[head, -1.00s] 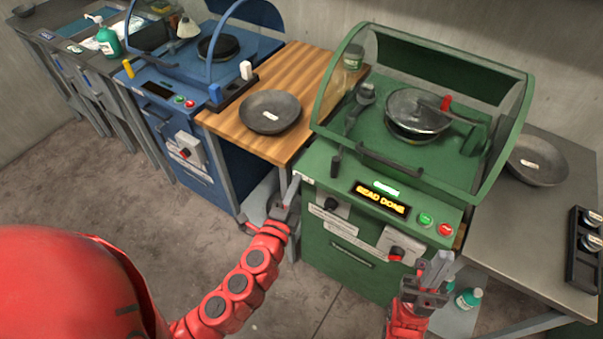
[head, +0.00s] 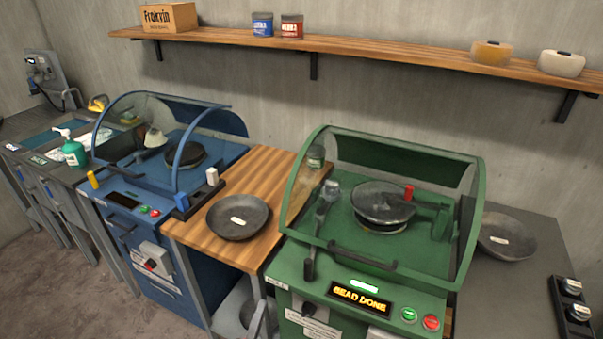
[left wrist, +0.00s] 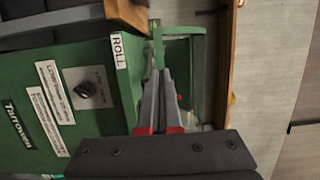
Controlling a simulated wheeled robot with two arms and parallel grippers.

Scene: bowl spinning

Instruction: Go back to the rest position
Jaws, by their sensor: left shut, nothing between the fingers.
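My left gripper (head: 262,316) shows only as a small grey part at the bottom edge of the head view, in front of the green machine. In the left wrist view its two grey fingers (left wrist: 166,80) lie together, shut and empty, pointing along the side of the green machine's front. The green machine (head: 330,268) has a lit display (head: 360,297) reading "BEAD DONE". A dark round pan-like piece (head: 384,203) sits inside it under the clear cover. My right gripper is not in view.
A dark bowl (head: 238,217) lies on the wooden table (head: 205,238) between the blue machine (head: 128,212) and the green one. Another bowl (head: 506,238) lies on the grey table (head: 540,225) at right. A wall shelf (head: 380,52) runs above.

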